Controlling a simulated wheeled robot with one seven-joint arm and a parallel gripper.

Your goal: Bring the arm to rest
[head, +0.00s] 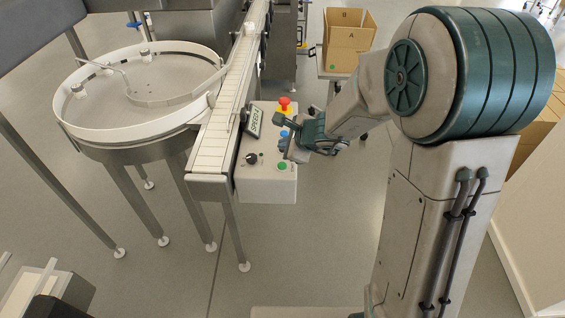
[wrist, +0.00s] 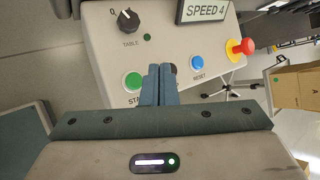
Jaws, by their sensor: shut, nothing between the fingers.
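My gripper (wrist: 160,84) is shut and empty in the wrist view, its two fingers together in front of the control box (wrist: 115,50). The fingers overlap the box's face between the green start button (wrist: 133,81) and the blue reset button (wrist: 197,62). I cannot tell whether they touch it. In the head view my arm reaches left from its large shoulder, with the gripper (head: 290,146) beside the control box (head: 262,185), partly hidden. The display (wrist: 206,10) reads SPEED 4.
The red emergency knob (wrist: 242,46) sticks out from the box. A conveyor (head: 222,115) and round turntable (head: 140,90) stand on the left. A cardboard box (head: 347,42) stands on a cart behind. The floor (head: 310,240) in front is clear.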

